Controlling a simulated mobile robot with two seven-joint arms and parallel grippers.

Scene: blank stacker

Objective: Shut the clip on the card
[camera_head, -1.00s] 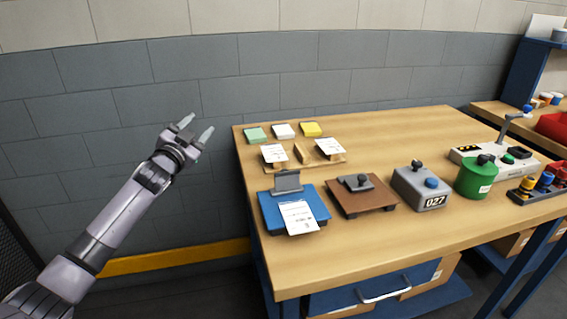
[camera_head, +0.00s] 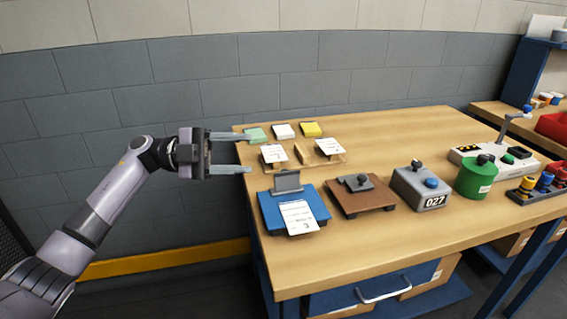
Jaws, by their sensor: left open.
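The clip (camera_head: 287,181) is a grey metal plate standing raised at the back of a blue board (camera_head: 268,215). A white printed card (camera_head: 299,217) lies on the blue board in front of the clip and reaches over its front edge. Whether the card's back end lies under the clip is hard to tell. My left gripper (camera_head: 248,152) is open and empty, its two fingers pointing right, at the table's left edge behind and left of the blue board. It touches neither clip nor card. My right gripper is not in view.
Green (camera_head: 257,135), white (camera_head: 284,131) and yellow (camera_head: 311,129) pads lie at the back left, with a wooden card holder (camera_head: 303,153) before them. Right of the blue board are a brown board (camera_head: 359,196), a grey counter box (camera_head: 421,188) and a green canister (camera_head: 476,178).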

